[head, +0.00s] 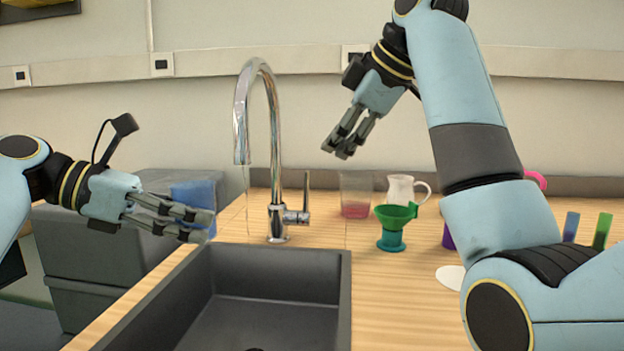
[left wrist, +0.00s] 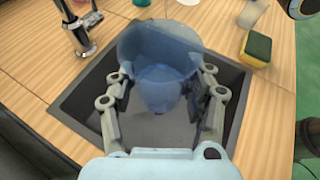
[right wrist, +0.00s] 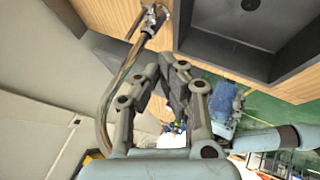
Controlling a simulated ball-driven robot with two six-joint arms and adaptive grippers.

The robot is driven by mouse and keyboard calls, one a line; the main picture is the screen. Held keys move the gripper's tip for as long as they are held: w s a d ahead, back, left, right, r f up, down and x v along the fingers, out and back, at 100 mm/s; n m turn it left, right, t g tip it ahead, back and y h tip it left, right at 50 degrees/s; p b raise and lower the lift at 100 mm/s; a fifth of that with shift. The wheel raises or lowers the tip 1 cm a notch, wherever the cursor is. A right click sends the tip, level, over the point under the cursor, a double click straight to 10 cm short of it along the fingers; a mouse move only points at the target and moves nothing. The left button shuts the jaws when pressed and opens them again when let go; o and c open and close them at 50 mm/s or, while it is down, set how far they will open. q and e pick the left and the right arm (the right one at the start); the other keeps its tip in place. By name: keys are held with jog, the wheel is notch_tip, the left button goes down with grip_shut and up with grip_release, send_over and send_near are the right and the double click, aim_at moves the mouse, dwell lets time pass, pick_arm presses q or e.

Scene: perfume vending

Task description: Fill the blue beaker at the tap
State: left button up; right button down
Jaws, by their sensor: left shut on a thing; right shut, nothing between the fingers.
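The blue beaker (head: 192,193) is see-through and held between the fingers of my left gripper (head: 195,226), left of the tap and near the sink's left edge. It looks about upright, partly hidden by the fingers. The left wrist view shows its wide mouth (left wrist: 158,50); I cannot tell whether it holds liquid. The chrome tap (head: 275,130) arches over the back of the sink, its spout right of and above the beaker, apart from it. A faint thin line hangs below the spout. The lever (head: 305,200) points up. My right gripper (head: 340,146) is shut and empty, above and right of the lever.
The dark sink (head: 343,300) is set in the wooden counter. Right of the tap stand a glass with pink liquid (head: 356,205), a white jug (head: 400,190) and a green funnel (head: 397,215) on a teal bottle. The left wrist view shows a yellow-green sponge (left wrist: 257,48).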

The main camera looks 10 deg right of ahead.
jog(key=w+a+f, duration=0.2)
jog(key=w+f, duration=0.6)
jog(key=w, duration=0.1)
jog(key=shift+a, duration=0.4)
jog(key=shift+w+f, duration=0.1)
jog(key=shift+w, duration=0.05)
jog(key=shift+w+d+r, duration=0.15)
jog(key=shift+w, duration=0.3)
jog(key=shift+w+d+r, duration=0.1)
jog(key=shift+w+r, duration=0.05)
jog(key=shift+w, duration=0.3)
